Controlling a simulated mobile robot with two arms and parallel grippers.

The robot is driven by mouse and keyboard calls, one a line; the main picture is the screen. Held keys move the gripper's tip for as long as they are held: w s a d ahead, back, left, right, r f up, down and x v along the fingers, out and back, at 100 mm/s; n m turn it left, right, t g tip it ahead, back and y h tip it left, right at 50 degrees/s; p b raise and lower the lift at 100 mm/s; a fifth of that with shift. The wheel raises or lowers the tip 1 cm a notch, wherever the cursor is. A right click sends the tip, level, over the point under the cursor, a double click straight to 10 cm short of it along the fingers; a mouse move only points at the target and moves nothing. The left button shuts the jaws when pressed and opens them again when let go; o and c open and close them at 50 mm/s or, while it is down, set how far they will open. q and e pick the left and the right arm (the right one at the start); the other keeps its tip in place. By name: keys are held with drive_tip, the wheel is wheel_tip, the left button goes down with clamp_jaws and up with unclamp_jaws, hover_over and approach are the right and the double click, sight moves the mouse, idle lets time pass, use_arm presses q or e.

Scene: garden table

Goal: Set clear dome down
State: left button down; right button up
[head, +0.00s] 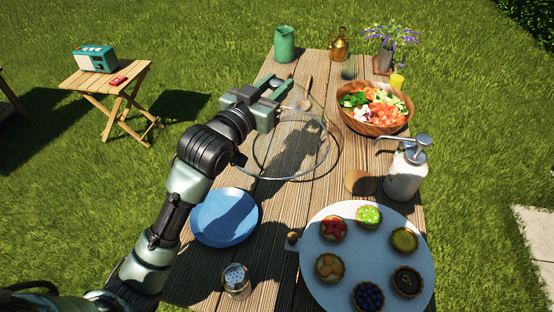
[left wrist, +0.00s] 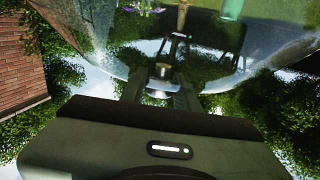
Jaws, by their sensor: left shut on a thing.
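The clear glass dome (head: 302,150) hangs from my left gripper (head: 277,90) over the middle of the wooden table in the head view. My left gripper is shut on the dome's knob, which shows between the fingers in the left wrist view (left wrist: 162,72). The dome's open rim faces down, and a thin dark ring of shadow lies on the planks beside it. The gap between rim and table is hard to judge. A pale round board (head: 368,253) with several small tarts is nearer me on the right. My right gripper is out of view.
A blue plate (head: 225,217) and a metal shaker (head: 236,281) stand at front left. A soap-pump-like white dispenser (head: 404,172) and a salad bowl (head: 372,130) stand on the right. A green jug (head: 285,44) is at the back. Bare planks (head: 285,228) lie between plate and board.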

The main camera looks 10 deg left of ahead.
use_arm(q)
drive_tip(key=w+a+r+h+b, duration=0.1)
drive_tip(key=w+r+b, duration=0.1)
drive_tip(key=w+r, duration=0.5)
wheel_tip(320, 180, down, 19)
drive_tip(key=s, duration=0.1)
drive_tip(key=shift+m+g+b, duration=0.3)
drive_tip(key=shift+m+b, duration=0.1)
drive_tip(key=shift+b, duration=0.05)
drive_tip(key=c, duration=1.1)
unclamp_jaws()
drive_tip(key=shift+c, duration=0.2)
drive_tip(key=shift+o, duration=0.5)
drive_tip(key=v, duration=1.2)
drive_tip(key=shift+b, duration=0.3)
drive_tip(key=shift+a, duration=0.15)
